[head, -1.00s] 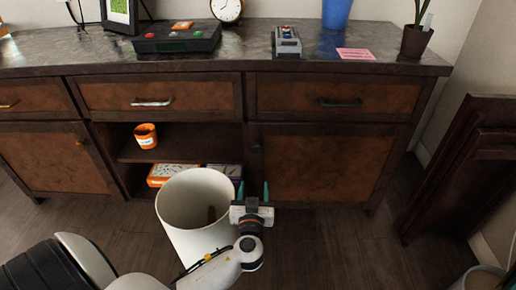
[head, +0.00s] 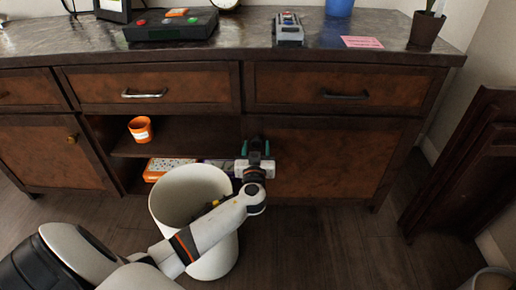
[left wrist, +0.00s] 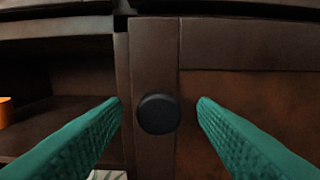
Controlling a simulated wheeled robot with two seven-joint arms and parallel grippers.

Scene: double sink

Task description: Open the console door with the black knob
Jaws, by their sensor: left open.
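The console door with the black knob is the right lower door (head: 325,158) of the dark wooden console. It is closed. In the left wrist view the round black knob (left wrist: 158,114) sits on the door's left frame, between the two green fingers of my left gripper (left wrist: 160,105). The fingers are open, one on each side of the knob, with gaps showing on both sides. In the head view my left gripper (head: 257,150) is at the door's left edge and hides the knob. My right gripper is not in view.
A white bin (head: 180,195) stands on the floor in front of the open shelf, under my left arm. An orange cup (head: 140,129) stands on the shelf. The left door (head: 50,150) has a brass knob. Dark folded panels (head: 465,170) lean at the right wall. Floor before the right door is clear.

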